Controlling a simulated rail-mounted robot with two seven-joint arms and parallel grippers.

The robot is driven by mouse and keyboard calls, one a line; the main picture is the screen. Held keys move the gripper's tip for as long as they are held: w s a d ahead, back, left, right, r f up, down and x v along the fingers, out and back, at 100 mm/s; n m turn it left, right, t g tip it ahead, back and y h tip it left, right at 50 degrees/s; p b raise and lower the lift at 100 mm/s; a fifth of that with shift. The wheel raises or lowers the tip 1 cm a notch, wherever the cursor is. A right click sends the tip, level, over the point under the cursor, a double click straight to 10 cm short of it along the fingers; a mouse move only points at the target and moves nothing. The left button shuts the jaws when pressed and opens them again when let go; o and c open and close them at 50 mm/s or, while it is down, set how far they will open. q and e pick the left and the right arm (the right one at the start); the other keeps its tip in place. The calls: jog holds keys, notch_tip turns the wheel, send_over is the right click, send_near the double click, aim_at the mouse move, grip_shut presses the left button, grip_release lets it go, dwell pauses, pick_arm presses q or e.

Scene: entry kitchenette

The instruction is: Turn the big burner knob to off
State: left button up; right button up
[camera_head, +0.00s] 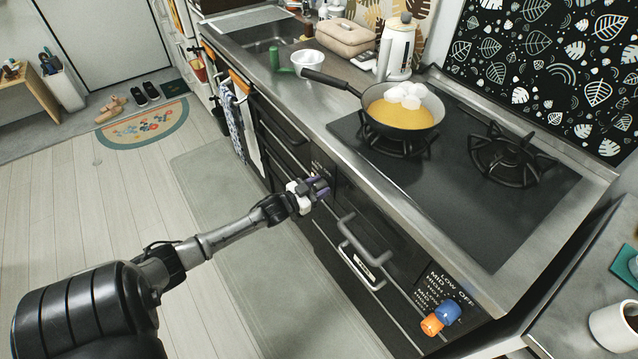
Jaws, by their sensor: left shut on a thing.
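My left gripper (319,188) reaches in from the left to the stove front. It is shut on a knob at the left control panel (319,168), below the burner with the pan. I take this for the big burner knob; the fingers hide most of it, so its setting cannot be read. The left burner (392,146) carries a black frying pan (402,113) with yellow food and several white round pieces. My right gripper is not in view.
A blue knob (447,311) and an orange knob (431,325) sit on the right panel. A grey drawer handle (362,240) sticks out between the panels. The right burner (508,155) is bare. The pan's handle (330,80) points over the counter. Floor in front is clear.

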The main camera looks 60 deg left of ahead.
pick_arm(q)
jog(key=shift+m, duration=0.5)
jog(key=o, duration=0.9)
jog(key=shift+o, duration=0.2)
jog(key=shift+p, duration=0.3)
jog(key=shift+s, duration=0.3)
jog(key=s+p, duration=0.2)
jog(key=s, duration=1.1)
jog(key=shift+d, duration=0.4)
